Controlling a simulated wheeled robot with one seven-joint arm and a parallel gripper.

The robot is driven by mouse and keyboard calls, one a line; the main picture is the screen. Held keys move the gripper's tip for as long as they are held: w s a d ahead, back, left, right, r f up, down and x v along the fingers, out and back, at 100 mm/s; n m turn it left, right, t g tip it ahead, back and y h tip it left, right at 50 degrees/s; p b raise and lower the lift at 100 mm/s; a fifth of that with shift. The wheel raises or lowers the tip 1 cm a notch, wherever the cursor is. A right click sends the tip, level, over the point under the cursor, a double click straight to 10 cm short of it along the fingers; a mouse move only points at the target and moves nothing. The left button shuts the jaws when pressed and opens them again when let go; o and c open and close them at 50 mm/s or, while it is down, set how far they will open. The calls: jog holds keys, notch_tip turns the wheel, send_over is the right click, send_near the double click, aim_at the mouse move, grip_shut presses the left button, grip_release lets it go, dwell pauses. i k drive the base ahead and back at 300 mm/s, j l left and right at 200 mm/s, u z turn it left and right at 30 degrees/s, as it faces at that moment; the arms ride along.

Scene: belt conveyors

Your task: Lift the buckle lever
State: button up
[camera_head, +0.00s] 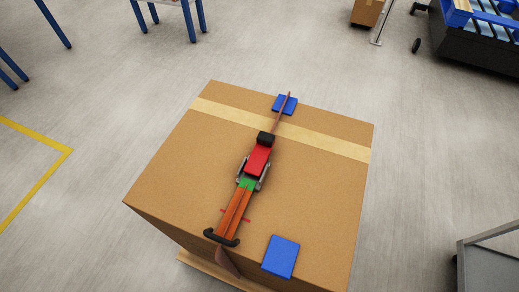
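The buckle (257,160) lies on top of a large cardboard box, with a red body, metal side plates and a green part. Its lever (235,213) is a long orange bar that runs toward the near edge of the box and ends in a black cross handle (221,238). The lever looks folded down along the top; any small gap under it cannot be told. A brown strap (284,112) runs from the far end of the buckle over the far edge, and another piece hangs at the near edge. My gripper is not in view.
The cardboard box (185,160) has a tape band across it and stands on a wooden base. Blue pads (281,256) lie at its near and far edges. A grey cart (490,262) stands at the lower right. The floor around the box is mostly clear.

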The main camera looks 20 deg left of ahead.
aim_at(256, 162)
jog(key=u, duration=0.7)
jog(key=i+j+u, duration=0.15)
jog(key=j+u, duration=0.15)
jog(key=i+j+u, duration=0.15)
jog(key=j+u, duration=0.2)
jog(key=i+j+u, duration=0.3)
jog(key=i+j, duration=0.2)
jog(key=j, duration=0.15)
